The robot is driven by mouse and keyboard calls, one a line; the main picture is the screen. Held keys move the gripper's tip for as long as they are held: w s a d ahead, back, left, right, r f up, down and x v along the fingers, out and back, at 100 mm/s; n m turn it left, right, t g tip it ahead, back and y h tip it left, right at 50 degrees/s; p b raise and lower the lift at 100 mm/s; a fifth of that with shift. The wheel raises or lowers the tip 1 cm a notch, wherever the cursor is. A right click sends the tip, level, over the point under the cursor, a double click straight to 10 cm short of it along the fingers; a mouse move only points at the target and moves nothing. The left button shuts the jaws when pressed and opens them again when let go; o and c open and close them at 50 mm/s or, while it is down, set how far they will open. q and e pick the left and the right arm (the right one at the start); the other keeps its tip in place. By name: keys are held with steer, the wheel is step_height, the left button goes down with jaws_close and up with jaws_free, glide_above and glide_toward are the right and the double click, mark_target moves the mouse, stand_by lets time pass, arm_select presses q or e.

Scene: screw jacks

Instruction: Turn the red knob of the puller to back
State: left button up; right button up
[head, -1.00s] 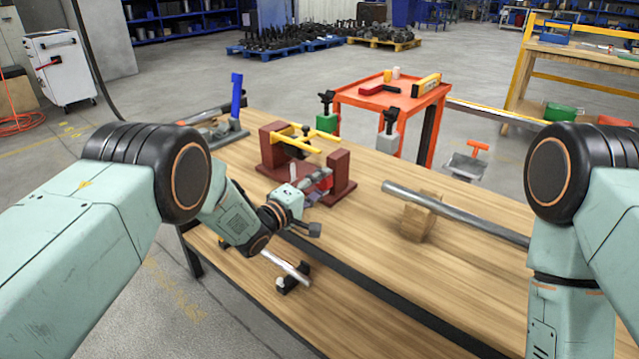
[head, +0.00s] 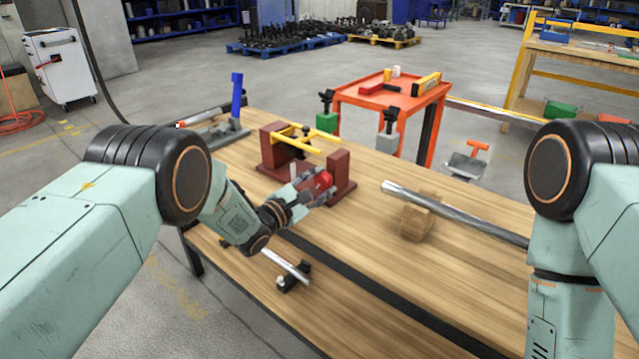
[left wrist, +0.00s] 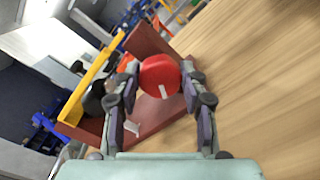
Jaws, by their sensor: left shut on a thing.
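The fingers hide part of the knob's sides. My right gripper is out of view; only its arm shows at the right.
A steel bar (head: 450,212) rests on a wooden block (head: 418,218) to the right. A blue-handled tool (head: 236,98) stands at the table's far left. An orange cart (head: 388,95) stands behind.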

arm_select(q)
steer(key=shift+n, duration=1.1)
steer(key=o, duration=1.1)
steer(key=shift+o, duration=0.2)
steer(key=v, duration=1.2)
